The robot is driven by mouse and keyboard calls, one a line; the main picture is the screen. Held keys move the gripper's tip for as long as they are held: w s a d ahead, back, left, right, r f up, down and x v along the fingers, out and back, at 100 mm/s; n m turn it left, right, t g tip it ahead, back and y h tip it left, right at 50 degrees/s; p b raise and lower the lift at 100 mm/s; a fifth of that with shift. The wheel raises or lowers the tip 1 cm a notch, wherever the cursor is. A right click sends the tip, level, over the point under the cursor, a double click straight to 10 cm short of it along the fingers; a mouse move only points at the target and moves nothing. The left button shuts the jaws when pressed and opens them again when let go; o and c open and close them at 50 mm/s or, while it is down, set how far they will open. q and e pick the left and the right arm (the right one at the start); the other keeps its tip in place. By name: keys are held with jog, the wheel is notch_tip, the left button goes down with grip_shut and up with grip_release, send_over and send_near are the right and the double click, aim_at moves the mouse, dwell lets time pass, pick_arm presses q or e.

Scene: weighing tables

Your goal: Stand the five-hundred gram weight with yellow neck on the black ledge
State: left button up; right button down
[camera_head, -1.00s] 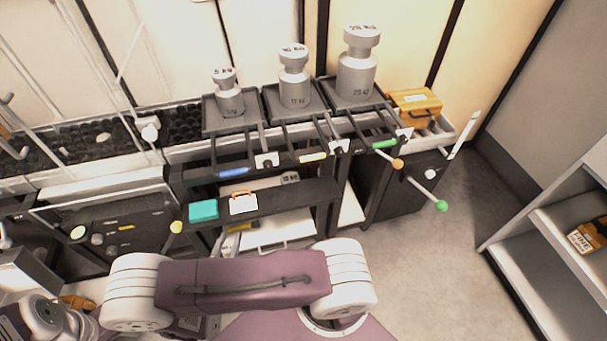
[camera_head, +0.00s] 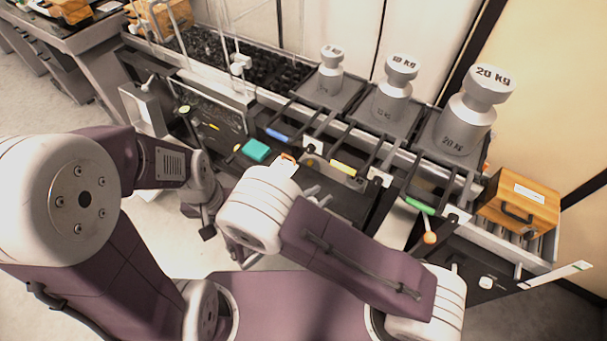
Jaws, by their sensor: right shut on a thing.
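The black ledge (camera_head: 350,204) is the dark shelf below the weighing pans, with a teal box and a small white case on it. My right gripper (camera_head: 314,193) shows only in part, grey, over the ledge beyond my pale wrist. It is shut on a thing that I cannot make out. My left gripper (camera_head: 204,226) is a small dark shape at the end of the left arm, left of the ledge; its jaws are unclear. I cannot pick out the five-hundred gram weight with the yellow neck in this view.
Three large grey weights stand on pans behind the ledge; the largest (camera_head: 468,112) is marked 20 KG. The teal box (camera_head: 256,150) and white case (camera_head: 285,167) take up the ledge's left part. A wooden box (camera_head: 517,205) stands at right.

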jog(key=b+x, duration=0.1)
jog(key=x, duration=0.2)
jog(key=f+b+x, duration=0.1)
jog(key=x, duration=0.3)
jog(key=f+b+x, duration=0.1)
jog(key=x, duration=0.3)
jog(key=shift+s+f, duration=0.2)
jog(key=shift+s, duration=0.05)
jog(key=shift+w+d+f, duration=0.1)
jog(key=shift+w+d, duration=0.2)
jog(key=shift+w+d+f+b, duration=0.65)
jog(key=shift+w+d+f, duration=0.2)
jog(key=shift+d+f, duration=0.2)
jog(key=shift+w+d+f, duration=0.1)
jog(key=shift+w+f, duration=0.05)
jog(key=shift+w, duration=0.1)
jog(key=shift+f, duration=0.15)
jog(key=c, duration=1.1)
grip_release()
jog(key=shift+o, duration=0.2)
